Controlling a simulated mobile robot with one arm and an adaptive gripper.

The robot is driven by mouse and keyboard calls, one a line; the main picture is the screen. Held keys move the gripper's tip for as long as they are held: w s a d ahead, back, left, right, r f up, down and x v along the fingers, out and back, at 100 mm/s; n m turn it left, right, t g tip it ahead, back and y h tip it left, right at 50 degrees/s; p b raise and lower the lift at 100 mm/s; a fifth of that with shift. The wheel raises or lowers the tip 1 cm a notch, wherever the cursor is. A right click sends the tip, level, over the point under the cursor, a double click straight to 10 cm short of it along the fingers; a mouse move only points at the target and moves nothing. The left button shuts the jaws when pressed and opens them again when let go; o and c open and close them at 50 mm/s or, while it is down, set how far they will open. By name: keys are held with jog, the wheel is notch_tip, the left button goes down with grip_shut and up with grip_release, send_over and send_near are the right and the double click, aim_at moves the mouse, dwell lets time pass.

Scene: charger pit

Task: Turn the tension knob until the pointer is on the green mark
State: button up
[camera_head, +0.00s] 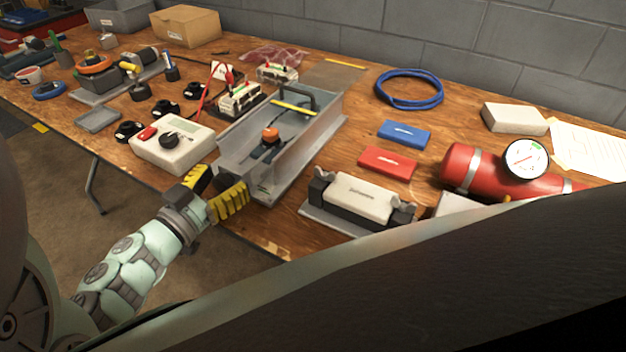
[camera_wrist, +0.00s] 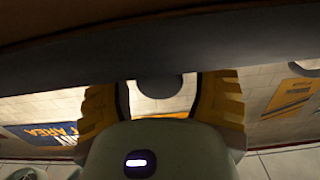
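A metal channel (camera_head: 318,138) stands on the bench with an orange-topped knob (camera_head: 270,134) on a dark mount inside it. A white box (camera_head: 190,157) to its left carries a black dial knob (camera_head: 171,140) and a red button. I cannot tell which is the tension knob; no pointer on a green mark is clear at either. My gripper (camera_head: 215,190) is at the bench's front edge, close to the box and channel. Its yellow fingers are apart. In the wrist view, my gripper (camera_wrist: 160,90) has a grey round shape between its fingers; contact cannot be told.
A white-and-black device (camera_head: 361,197) stands right of the channel. A red cylinder (camera_head: 475,172) with a round gauge (camera_head: 526,159) lies farther right. Red (camera_head: 388,162) and blue (camera_head: 404,134) blocks and a blue cable coil (camera_head: 409,90) lie behind. A dark band (camera_wrist: 160,48) crosses the wrist view.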

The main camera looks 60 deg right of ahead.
jog(key=shift+a, duration=0.1)
jog(key=c, duration=1)
jog(key=shift+m, duration=0.3)
jog(key=shift+f+m+b, duration=0.15)
jog(key=shift+m+b, duration=0.55)
jog(key=shift+m, duration=0.4)
jog(key=shift+m+b, duration=0.8)
jog(key=shift+m, duration=0.8)
jog(key=o, duration=1.2)
